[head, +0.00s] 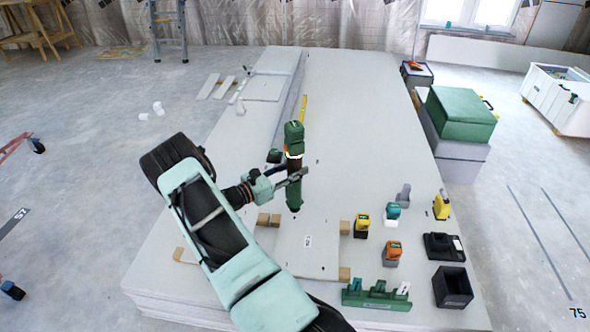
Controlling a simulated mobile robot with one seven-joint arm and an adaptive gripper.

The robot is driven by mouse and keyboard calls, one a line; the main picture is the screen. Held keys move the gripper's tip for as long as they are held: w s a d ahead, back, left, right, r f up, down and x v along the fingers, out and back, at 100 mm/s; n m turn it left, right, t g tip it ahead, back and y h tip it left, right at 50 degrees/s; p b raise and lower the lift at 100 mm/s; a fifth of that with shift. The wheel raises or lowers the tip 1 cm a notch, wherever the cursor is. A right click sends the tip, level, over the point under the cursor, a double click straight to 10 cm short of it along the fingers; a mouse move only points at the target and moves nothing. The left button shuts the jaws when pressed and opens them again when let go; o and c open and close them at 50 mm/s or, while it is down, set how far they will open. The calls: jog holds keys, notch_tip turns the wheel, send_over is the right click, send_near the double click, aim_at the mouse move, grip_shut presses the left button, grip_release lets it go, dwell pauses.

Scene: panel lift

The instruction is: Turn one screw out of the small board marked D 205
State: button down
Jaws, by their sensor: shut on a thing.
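My gripper (292,175) is shut on a green and black screwdriving tool (294,137), which stands about upright in it. The tool's lower end (294,200) points down near the far edge of a small pale board (282,262). I cannot tell whether its tip touches anything. The board lies on the large stack of panels (345,100) and carries a small label (307,241) too small to read. Small dark dots show on the board, but I cannot make out single screws. My arm covers the board's left part.
Wooden blocks (345,273) lie beside the board. To its right stand a yellow battery (362,224), a teal one (393,210), an orange one (393,252), a black bin (453,286) and a green rack (376,294). The panel stack's far middle is mostly clear.

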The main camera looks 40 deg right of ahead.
aim_at(289, 185)
jog(key=shift+f+b, duration=1.1)
jog(key=shift+f, duration=0.65)
jog(key=shift+a+f+b, duration=0.1)
jog(key=shift+f+b, duration=1)
jog(key=shift+f, duration=0.15)
dwell(2.2)
dwell(0.4)
jog(key=shift+r+p, duration=1.45)
jog(key=shift+r, duration=1.05)
